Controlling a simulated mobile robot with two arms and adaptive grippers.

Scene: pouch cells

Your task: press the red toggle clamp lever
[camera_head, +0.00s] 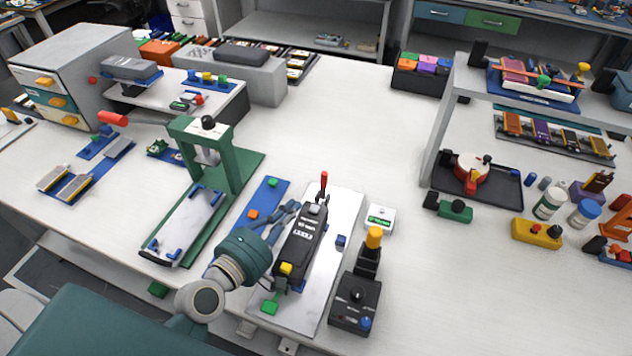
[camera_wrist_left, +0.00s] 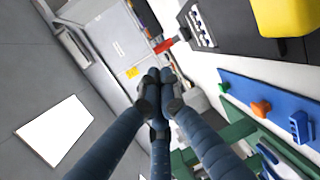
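The red toggle clamp lever (camera_head: 323,181) stands upright at the far end of a dark fixture (camera_head: 301,235) on a pale base plate (camera_head: 325,262). In the left wrist view the red lever (camera_wrist_left: 166,46) shows just beyond and above the fingertips. My left gripper (camera_head: 289,210) is left of the dark fixture, short of the lever and apart from it. Its blue-grey fingers (camera_wrist_left: 157,82) are drawn together at the tips, with nothing visible between them. My right gripper is not in view.
A green press frame (camera_head: 238,165) stands left of my left gripper. A blue strip (camera_head: 262,208) with small blocks lies between them. A black control box (camera_head: 355,302) and a small white box (camera_head: 380,219) are to the right. The table's middle back is clear.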

